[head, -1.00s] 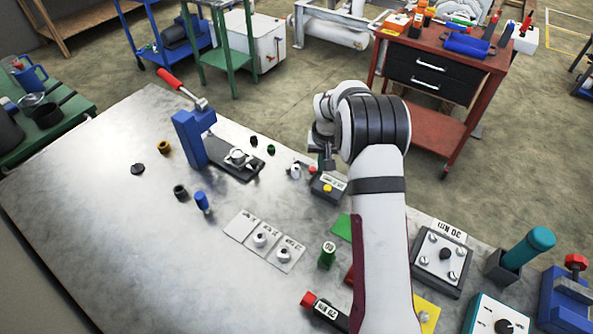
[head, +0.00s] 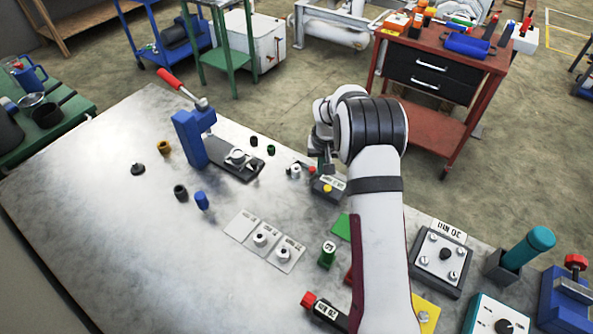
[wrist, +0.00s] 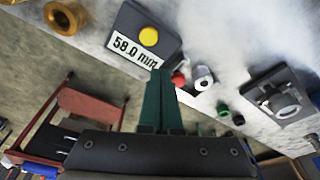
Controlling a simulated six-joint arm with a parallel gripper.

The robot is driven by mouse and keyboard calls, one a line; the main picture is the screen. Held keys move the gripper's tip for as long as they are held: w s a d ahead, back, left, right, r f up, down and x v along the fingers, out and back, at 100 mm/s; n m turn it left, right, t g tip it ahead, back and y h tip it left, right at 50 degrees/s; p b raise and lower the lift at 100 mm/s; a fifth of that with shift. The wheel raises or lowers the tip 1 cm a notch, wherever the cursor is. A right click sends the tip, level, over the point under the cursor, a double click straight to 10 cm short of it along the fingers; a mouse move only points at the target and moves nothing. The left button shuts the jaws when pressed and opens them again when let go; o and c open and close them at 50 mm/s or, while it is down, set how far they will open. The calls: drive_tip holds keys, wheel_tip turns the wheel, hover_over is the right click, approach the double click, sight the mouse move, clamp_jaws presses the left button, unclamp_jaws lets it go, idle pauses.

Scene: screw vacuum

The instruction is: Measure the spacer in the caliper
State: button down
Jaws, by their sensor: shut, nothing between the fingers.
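The dark caliper (head: 328,187) has a yellow button and a label; in the wrist view its housing (wrist: 165,25) displays 58.0 mm. A small silver cylinder (wrist: 203,78), possibly the spacer, stands on the bench beside a red piece (wrist: 179,79) near the caliper's edge. The cylinder also shows in the head view (head: 295,171). My gripper (wrist: 160,72) has its green fingers together and empty, with the tips at the caliper's edge in the wrist picture. In the head view my gripper (head: 328,167) is partly hidden by my arm; its clearance cannot be told.
A blue toggle clamp (head: 192,138) with a red handle stands left of the caliper. White labelled plates (head: 240,224), two bearing rings, lie in front. A green weight (head: 328,254) and a torque block (head: 440,258) stand nearer.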

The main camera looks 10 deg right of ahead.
sight(311, 167)
drive_tip(key=shift+f, duration=1)
drive_tip(key=shift+r, duration=0.25)
drive_tip(key=shift+w+a, duration=1.25)
idle(2.0)
drive_tip(key=shift+s+d, duration=0.45)
drive_tip(key=shift+r, duration=3)
